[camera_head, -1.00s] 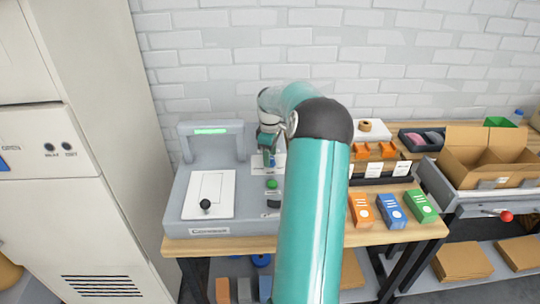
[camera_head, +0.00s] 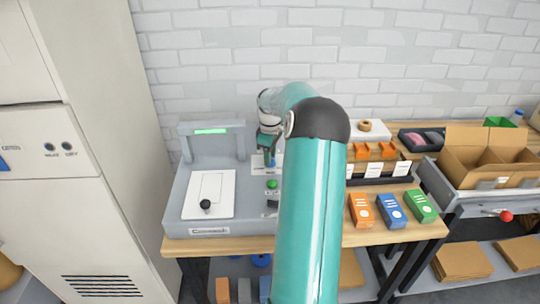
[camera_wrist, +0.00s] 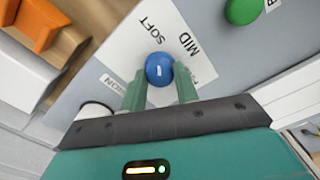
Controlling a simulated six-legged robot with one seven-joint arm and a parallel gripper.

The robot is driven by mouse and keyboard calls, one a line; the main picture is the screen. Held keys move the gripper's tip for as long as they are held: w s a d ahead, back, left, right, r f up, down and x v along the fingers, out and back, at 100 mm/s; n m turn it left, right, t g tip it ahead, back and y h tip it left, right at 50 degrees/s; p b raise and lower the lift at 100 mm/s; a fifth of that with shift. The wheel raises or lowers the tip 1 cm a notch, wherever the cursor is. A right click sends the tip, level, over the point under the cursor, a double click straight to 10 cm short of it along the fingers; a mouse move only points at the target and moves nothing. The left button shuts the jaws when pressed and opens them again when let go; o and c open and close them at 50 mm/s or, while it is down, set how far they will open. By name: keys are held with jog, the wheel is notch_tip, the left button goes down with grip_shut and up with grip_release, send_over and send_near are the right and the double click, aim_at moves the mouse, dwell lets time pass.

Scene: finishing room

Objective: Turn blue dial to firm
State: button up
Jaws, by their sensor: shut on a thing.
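The blue dial (camera_wrist: 159,66) sits on a white label plate (camera_wrist: 137,45) in the wrist view. A short white mark shows on its face; which word it points to is hard to tell. SOFT is printed above the dial and MID to its upper right. More lettering at the lower right is mostly covered by a finger. My gripper (camera_wrist: 160,80) is shut on the dial, one teal finger on each side. In the head view my gripper (camera_head: 269,153) is over the grey machine's right part, and my arm hides some of the panel.
The grey machine (camera_head: 181,211) has a green button (camera_head: 272,184) in front of the dial; the button also shows in the wrist view (camera_wrist: 243,10). Orange (camera_head: 361,210), blue (camera_head: 391,210) and green (camera_head: 422,206) boxes lie to the right. A tall cabinet (camera_head: 110,130) stands at left.

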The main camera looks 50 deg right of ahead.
jog(key=m, duration=0.5)
jog(key=shift+m, duration=0.3)
jog(key=m, duration=1.1)
jog(key=shift+m, duration=0.4)
jog(key=m, duration=0.5)
jog(key=shift+m, duration=0.4)
jog(key=o, duration=1)
